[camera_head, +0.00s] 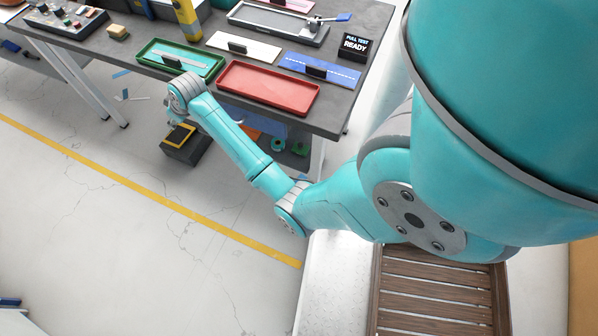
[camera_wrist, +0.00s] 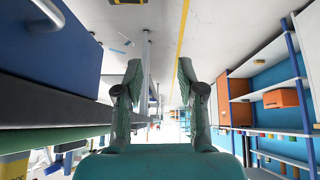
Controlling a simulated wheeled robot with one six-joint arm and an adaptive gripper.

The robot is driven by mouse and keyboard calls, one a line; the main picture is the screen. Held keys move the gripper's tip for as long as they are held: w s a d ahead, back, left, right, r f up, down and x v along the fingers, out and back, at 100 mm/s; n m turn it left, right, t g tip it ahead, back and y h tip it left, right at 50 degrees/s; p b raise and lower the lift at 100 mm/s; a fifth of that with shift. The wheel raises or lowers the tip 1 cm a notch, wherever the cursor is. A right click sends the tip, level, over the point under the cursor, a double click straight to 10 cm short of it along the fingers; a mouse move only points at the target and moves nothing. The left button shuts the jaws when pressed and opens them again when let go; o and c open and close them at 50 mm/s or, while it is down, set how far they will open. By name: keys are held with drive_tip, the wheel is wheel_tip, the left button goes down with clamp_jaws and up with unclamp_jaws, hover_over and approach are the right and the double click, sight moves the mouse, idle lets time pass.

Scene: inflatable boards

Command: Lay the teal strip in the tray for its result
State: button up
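My gripper (camera_wrist: 157,85) is open and empty in the wrist view. In the head view my wrist is off the table's front edge, below the green tray.
A grey test rig (camera_head: 277,22) with a blue-handled lever stands at the back. A black sign (camera_head: 355,46) reads "PULL TEST READY". A yellow bottle-like object (camera_head: 187,20) stands behind the green tray. A black box (camera_head: 186,146) is on the floor. Shelving (camera_wrist: 267,95) shows in the wrist view.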

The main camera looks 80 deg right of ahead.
drive_tip(key=s+a+f+t, duration=0.1)
drive_tip(key=s+a+f, duration=0.4)
drive_tip(key=a+f, duration=0.3)
drive_tip(key=s+a+f+t, duration=0.1)
drive_tip(key=s+a+t, duration=0.2)
drive_tip(key=s+a, duration=1.3)
drive_tip(key=s+a+r+n+t+y, duration=0.1)
drive_tip(key=s+a+r, duration=0.3)
drive_tip(key=s+r, duration=0.6)
drive_tip(key=s+a+r+n+t+y, duration=0.1)
drive_tip(key=s+a+r+t, duration=0.2)
drive_tip(key=s+r, duration=0.7)
drive_tip(key=s+a, duration=0.1)
drive_tip(key=s, duration=0.3)
drive_tip(key=shift+n, duration=0.3)
drive_tip(key=shift+r, duration=0.1)
